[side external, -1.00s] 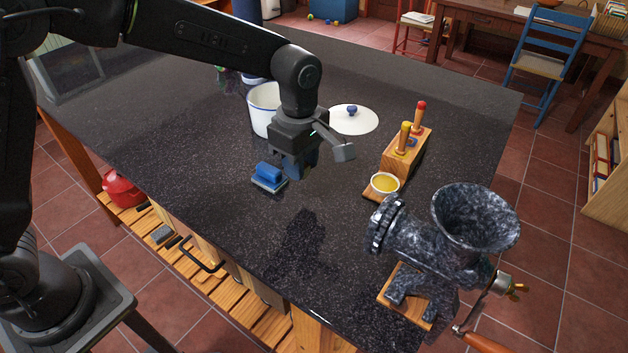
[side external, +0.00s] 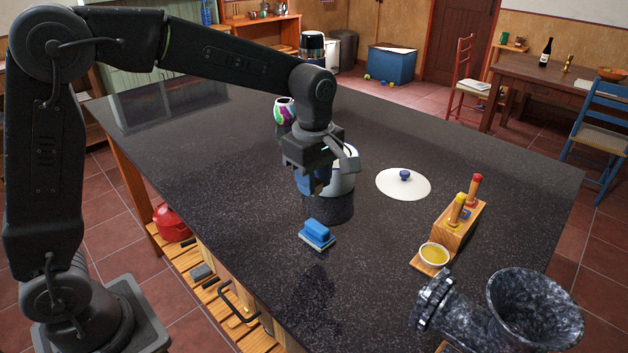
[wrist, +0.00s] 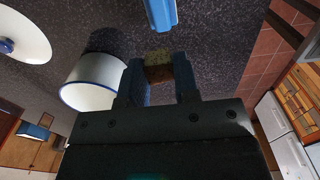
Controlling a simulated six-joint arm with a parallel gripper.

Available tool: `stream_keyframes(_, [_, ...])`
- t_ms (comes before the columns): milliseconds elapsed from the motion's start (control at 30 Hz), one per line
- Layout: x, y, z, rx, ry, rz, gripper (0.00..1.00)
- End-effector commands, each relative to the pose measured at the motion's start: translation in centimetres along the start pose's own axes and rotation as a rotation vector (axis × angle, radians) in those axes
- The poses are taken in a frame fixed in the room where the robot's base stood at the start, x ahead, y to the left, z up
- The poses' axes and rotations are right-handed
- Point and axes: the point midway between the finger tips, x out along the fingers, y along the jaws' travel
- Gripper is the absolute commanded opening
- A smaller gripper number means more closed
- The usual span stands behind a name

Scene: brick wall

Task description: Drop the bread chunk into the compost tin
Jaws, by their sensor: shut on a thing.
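The white tin with a blue rim (side external: 343,182) stands open on the dark counter. It also shows in the wrist view (wrist: 92,88), left of my fingers. My gripper (side external: 314,188) has blue fingers and is shut on the bread chunk (wrist: 158,72), a brown and yellowish piece between the fingertips. In the side view my gripper is above the counter and covers the tin's left part. In the wrist view the chunk is beside the tin's mouth, not over it. The tin's inside is mostly hidden in the side view.
A white lid with a blue knob (side external: 404,184) lies right of the tin. A wooden block with coloured handles (side external: 460,225), a small yellow-filled bowl (side external: 434,255) and a dark grinder (side external: 505,315) stand at the right. The front-left counter is clear.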

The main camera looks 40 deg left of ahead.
Motion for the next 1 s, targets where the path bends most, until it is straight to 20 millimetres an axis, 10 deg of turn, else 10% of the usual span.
stream_keyframes(600, [-2.9,13.1,-6.7,-0.004,0.000,-0.002,0.07])
stream_keyframes(1000, [-2.8,15.4,-8.9,0.000,0.000,-0.003,0.07])
